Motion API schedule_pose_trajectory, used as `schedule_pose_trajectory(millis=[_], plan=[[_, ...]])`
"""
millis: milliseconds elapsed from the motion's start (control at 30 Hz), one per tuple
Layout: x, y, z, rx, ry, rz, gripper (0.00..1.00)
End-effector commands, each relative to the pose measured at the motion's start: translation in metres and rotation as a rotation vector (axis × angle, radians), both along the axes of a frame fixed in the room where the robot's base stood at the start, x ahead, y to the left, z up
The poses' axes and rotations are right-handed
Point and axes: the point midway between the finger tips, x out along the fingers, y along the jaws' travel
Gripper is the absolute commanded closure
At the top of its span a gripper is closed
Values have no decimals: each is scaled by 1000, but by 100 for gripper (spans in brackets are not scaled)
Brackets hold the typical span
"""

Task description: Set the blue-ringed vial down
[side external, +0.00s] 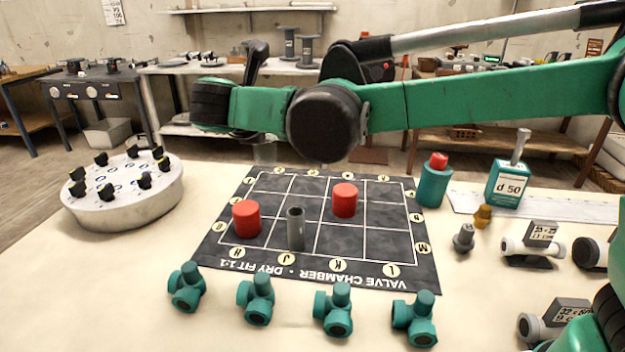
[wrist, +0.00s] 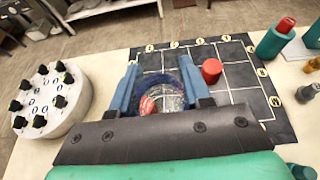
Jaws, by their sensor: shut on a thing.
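In the wrist view my gripper (wrist: 162,76) has its two blue fingers on either side of a clear vial with a blue ring (wrist: 178,78), shut on it. A red cylinder shows through or just beside the vial. The vial is over the near-left part of the dark grid mat (wrist: 240,53); its base and its height above the mat cannot be told. In the side external view my arm hides most of the gripper; a faint translucent shape (side external: 265,153) shows below the arm, behind the mat (side external: 370,240).
Two red cylinders (side external: 246,218) (side external: 344,200) and a grey tube (side external: 296,229) stand on the mat. Several green pipe fittings (side external: 258,299) line its front edge. A round white carousel (side external: 120,205) stands left, a teal holder (side external: 433,185) right. Several mat cells are bare.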

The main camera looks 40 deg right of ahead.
Motion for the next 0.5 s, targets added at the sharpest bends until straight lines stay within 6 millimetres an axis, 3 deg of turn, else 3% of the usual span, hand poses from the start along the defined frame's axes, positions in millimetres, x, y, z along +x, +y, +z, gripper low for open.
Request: schedule_pose_trajectory(millis=[33, 200, 333, 500], plan=[[0, 34, 0, 0, 0, 77, 100], [-15, 128, -2, -1, 0, 293, 100], [-32, 180, -4, -2, 0, 413, 100], [-48, 215, -6, -3, 0, 499, 100]])
